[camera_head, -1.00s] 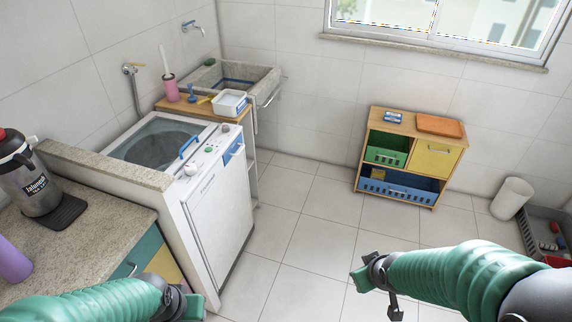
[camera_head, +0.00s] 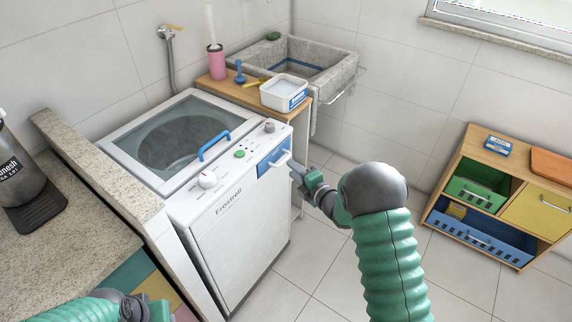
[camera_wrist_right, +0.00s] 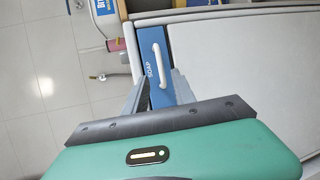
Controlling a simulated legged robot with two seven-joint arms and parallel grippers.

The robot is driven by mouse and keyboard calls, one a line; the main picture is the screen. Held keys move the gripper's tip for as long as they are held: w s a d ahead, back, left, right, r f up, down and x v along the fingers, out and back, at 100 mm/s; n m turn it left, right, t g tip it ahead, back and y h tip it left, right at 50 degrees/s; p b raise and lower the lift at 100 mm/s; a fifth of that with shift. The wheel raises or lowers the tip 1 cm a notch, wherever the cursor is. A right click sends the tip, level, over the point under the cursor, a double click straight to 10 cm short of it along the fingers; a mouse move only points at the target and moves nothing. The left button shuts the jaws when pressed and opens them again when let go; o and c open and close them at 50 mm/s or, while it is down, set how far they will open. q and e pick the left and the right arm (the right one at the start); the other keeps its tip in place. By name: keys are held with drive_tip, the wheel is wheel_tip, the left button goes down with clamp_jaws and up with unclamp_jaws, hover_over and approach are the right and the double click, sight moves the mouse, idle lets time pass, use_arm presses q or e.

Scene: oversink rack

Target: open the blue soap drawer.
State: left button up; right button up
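The blue soap drawer (camera_head: 268,164) is at the top right corner of the white washing machine's front and looks closed. It has a white handle (camera_head: 283,159). In the right wrist view the drawer (camera_wrist_right: 152,62), lettered SOAP, and its curved white handle (camera_wrist_right: 168,68) lie just ahead of the gripper. My right gripper (camera_head: 303,178) is just right of the handle, its fingers apart with nothing between them that I can make out. Contact with the handle cannot be told. My left gripper (camera_head: 150,308) is low at the left, partly cut off, its finger opening unclear.
The washing machine (camera_head: 240,232) has a lid with a blue handle (camera_head: 214,145). A wooden shelf with a white tub (camera_head: 284,92) and a pink cup (camera_head: 216,62) stands behind it. A wooden cabinet (camera_head: 497,165) stands right. Floor between is clear.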

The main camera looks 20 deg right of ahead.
drive_tip(key=w+f, duration=0.1)
drive_tip(key=w, duration=0.5)
drive_tip(key=shift+a+f, duration=0.3)
drive_tip(key=shift+f, duration=0.05)
drive_tip(key=shift+s+a+r, duration=0.1)
drive_tip(key=shift+a, duration=0.05)
drive_tip(key=shift+c, duration=0.7)
drive_tip(key=shift+a, duration=0.15)
drive_tip(key=c, duration=0.5)
clamp_jaws()
drive_tip(key=shift+d, duration=0.25)
